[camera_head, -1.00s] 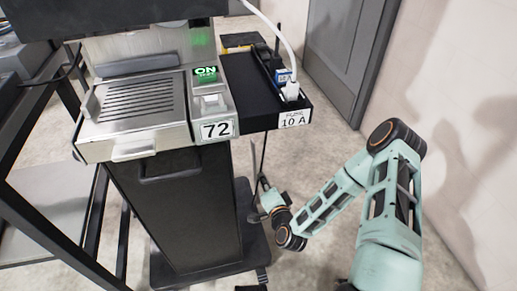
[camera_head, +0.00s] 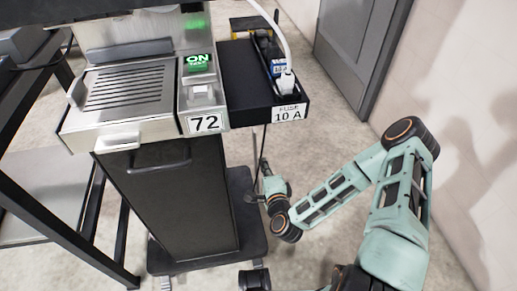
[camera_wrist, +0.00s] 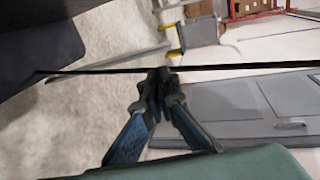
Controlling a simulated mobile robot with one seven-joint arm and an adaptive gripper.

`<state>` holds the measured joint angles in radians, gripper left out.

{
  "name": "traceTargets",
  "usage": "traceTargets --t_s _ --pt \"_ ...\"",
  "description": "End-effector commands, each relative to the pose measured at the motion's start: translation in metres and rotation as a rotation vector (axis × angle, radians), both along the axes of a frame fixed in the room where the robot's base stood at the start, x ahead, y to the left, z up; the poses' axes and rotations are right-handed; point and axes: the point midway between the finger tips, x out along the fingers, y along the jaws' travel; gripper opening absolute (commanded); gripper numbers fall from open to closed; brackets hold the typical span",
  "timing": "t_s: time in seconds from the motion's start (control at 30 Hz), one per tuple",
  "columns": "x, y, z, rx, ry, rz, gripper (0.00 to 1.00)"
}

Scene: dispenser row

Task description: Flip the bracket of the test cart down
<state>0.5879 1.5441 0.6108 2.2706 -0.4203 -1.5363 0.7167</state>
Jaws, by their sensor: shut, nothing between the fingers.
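The test cart (camera_head: 165,205) is a dark cabinet marked 72, with a black side shelf (camera_head: 242,84) on its right, labelled FUSE 10 A. A thin grey metal strip, which looks like the bracket (camera_head: 254,142), hangs under that shelf. In the wrist view a pale metal bar (camera_wrist: 112,62), probably the same bracket, runs beyond the fingers on the left. My gripper (camera_head: 263,163) is below the shelf, beside the cabinet's right side. In the wrist view my gripper (camera_wrist: 160,76) is shut and empty, its tips close to a thin black cord. Contact with cord or bar cannot be told.
The black cord (camera_wrist: 250,67) crosses the wrist view and hangs from the shelf. A white plug (camera_head: 286,82) with a cable sits in the shelf. A black frame (camera_head: 50,225) stands at left. A grey door (camera_head: 365,50) and bare floor lie to the right.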

Motion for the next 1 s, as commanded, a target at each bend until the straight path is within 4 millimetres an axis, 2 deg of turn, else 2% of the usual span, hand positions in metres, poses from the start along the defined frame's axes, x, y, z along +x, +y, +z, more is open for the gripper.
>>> traceTargets --t_s 0.17,0.6,0.8,1.0 --pt "0.023 0.004 -0.007 0.0 -0.004 -0.001 0.0" --pt "0.107 0.021 -0.031 -0.001 -0.003 -0.001 0.0" --pt "0.126 0.025 -0.035 -0.001 -0.001 -0.001 0.0" --pt "0.13 0.026 -0.034 -0.001 0.0 0.0 0.0"
